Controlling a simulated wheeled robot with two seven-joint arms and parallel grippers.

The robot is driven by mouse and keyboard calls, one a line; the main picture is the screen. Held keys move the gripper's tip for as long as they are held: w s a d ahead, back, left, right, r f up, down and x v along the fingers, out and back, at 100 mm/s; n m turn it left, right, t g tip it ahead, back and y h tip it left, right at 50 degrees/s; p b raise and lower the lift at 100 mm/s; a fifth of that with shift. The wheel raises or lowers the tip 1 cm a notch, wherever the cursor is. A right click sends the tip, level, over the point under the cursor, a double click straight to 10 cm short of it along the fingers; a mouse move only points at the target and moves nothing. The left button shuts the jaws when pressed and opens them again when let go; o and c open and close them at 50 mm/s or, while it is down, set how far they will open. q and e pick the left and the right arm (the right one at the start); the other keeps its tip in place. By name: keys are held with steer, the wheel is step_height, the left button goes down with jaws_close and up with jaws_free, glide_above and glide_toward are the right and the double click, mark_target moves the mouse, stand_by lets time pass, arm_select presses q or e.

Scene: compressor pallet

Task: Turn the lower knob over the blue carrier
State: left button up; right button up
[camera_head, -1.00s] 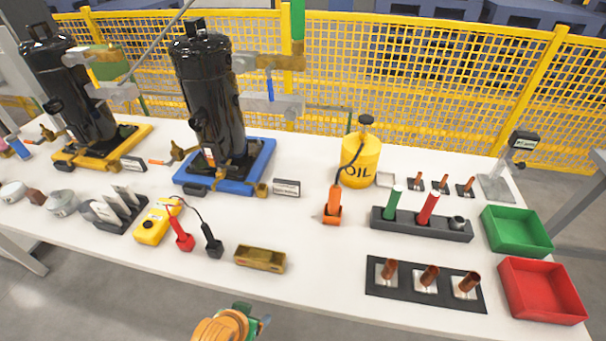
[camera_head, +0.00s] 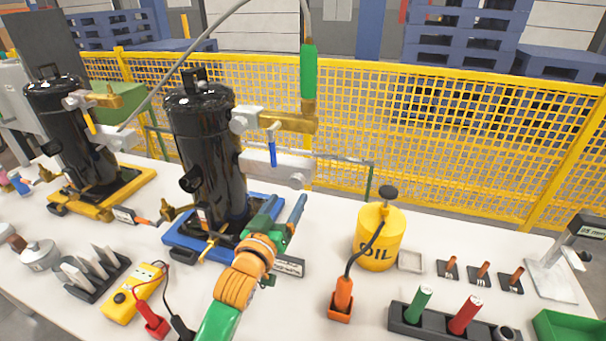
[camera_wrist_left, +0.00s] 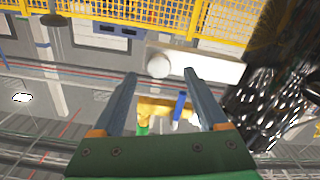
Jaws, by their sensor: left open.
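A black compressor (camera_head: 203,150) stands upright on the blue carrier (camera_head: 182,245). On its right side, a silver block (camera_head: 262,163) carries a round grey knob (camera_head: 297,180), below a brass fitting (camera_head: 292,122) with a blue lever (camera_head: 272,152). My left gripper (camera_head: 283,207) is open and empty, below the knob in the head view, its fingers pointing up. In the left wrist view the knob (camera_wrist_left: 158,66) and block (camera_wrist_left: 205,64) appear just beyond the open fingertips (camera_wrist_left: 160,75); contact does not show. My arm hides part of the carrier. My right gripper is not in view.
A second compressor (camera_head: 70,135) stands on a yellow carrier (camera_head: 75,208) at left. A yellow oil can (camera_head: 379,240) and an orange-handled tool (camera_head: 342,295) stand to the right of my arm. A yellow mesh fence (camera_head: 440,150) runs behind the table.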

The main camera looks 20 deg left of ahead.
mark_target(295, 184)
arm_select(q)
steer(key=w, duration=0.5)
steer(key=shift+d+r, duration=0.1)
steer(key=shift+r, duration=0.3)
steer(key=shift+w+f, duration=0.1)
steer(key=shift+w, duration=0.3)
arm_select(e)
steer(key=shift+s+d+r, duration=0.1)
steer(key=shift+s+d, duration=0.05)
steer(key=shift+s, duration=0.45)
arm_select(q)
steer(key=shift+s, duration=0.15)
jaws_close()
